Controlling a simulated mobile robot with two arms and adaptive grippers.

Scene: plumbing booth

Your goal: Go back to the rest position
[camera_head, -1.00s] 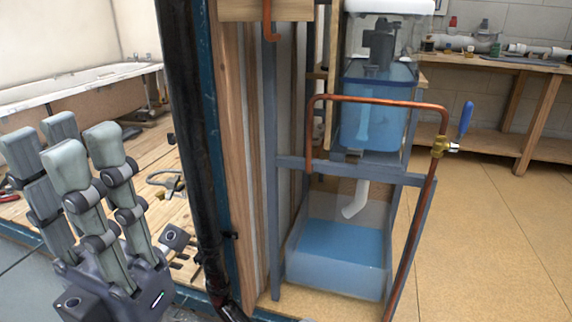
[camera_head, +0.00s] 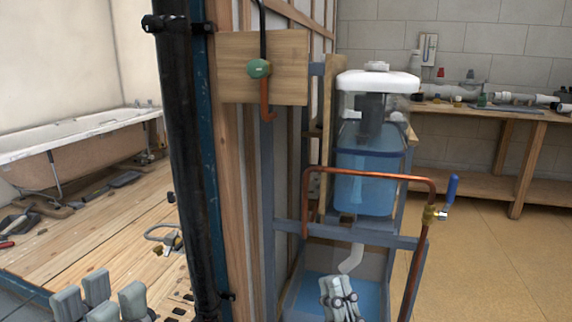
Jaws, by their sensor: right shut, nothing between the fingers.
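My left gripper (camera_head: 100,298) is at the bottom left edge, over the wooden floor, with its grey fingers pointing up and spread apart. It looks open and empty; its lower part is cut off by the frame. My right gripper (camera_head: 341,296) is at the bottom centre, in front of the lower blue water basin (camera_head: 313,292). Its fingers are together, with nothing between them. The rest of the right arm is out of frame.
A black vertical pipe (camera_head: 186,170) stands between the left gripper and the cistern (camera_head: 368,160). A copper pipe (camera_head: 370,175) with a blue-handled valve (camera_head: 450,190) crosses before the cistern. A workbench (camera_head: 480,112) stands behind; the floor at right is clear.

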